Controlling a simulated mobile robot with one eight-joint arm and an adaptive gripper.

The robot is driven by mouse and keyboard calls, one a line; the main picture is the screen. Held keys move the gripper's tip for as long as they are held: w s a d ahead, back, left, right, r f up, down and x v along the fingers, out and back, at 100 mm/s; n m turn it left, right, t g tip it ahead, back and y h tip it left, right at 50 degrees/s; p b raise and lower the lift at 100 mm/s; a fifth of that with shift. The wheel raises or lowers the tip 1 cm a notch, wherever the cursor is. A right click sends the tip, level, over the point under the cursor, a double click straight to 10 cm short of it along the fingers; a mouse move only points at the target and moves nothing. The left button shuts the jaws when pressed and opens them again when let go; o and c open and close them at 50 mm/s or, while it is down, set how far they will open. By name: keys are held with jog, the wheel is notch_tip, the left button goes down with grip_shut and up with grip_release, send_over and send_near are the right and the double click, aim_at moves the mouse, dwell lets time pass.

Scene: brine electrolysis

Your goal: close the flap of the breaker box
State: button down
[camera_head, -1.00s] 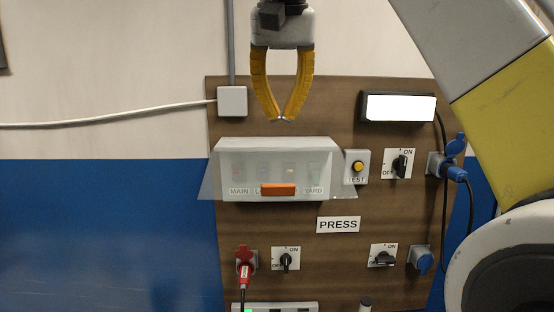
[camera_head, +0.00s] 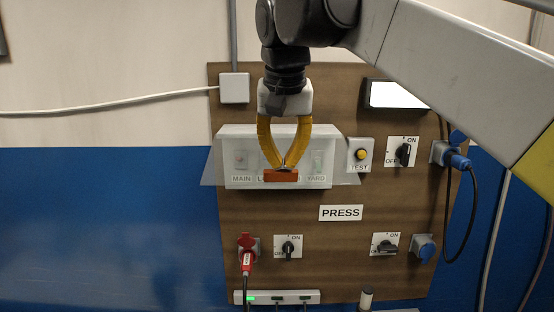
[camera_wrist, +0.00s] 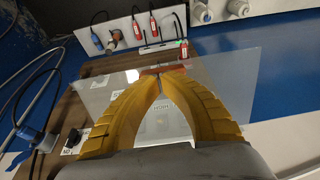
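The breaker box (camera_head: 230,133) is a pale box on the brown board. Its clear flap (camera_head: 211,165) spreads wider than the box at the lower sides and appears tilted out from it, though the exact angle is hard to tell. An orange handle (camera_head: 281,176) is at the flap's lower middle. My gripper (camera_head: 284,168) points down in front of the box, its yellow fingertips together at the handle's upper edge. In the wrist view, the tips (camera_wrist: 159,78) meet just short of the orange handle (camera_wrist: 163,69), over the clear sheet (camera_wrist: 232,76). Contact is unclear.
A TEST button (camera_head: 361,155) and a rotary switch (camera_head: 403,153) are right of the box. A PRESS label (camera_head: 341,213) is below. A red plug (camera_head: 247,261) and blue plugs (camera_head: 459,160) stick out from the board. A lit white panel (camera_head: 398,95) is upper right.

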jog(key=shift+f+t+b, duration=0.3)
jog(key=shift+f+b, duration=0.5)
jog(key=w+f+t+b, duration=1.1)
jog(key=w+f+b, duration=0.2)
jog(key=f+b, duration=0.2)
jog(key=shift+w+d+f, duration=0.2)
jog(key=shift+w+d, duration=0.05)
jog(key=shift+w, duration=0.1)
jog(key=shift+d, duration=0.1)
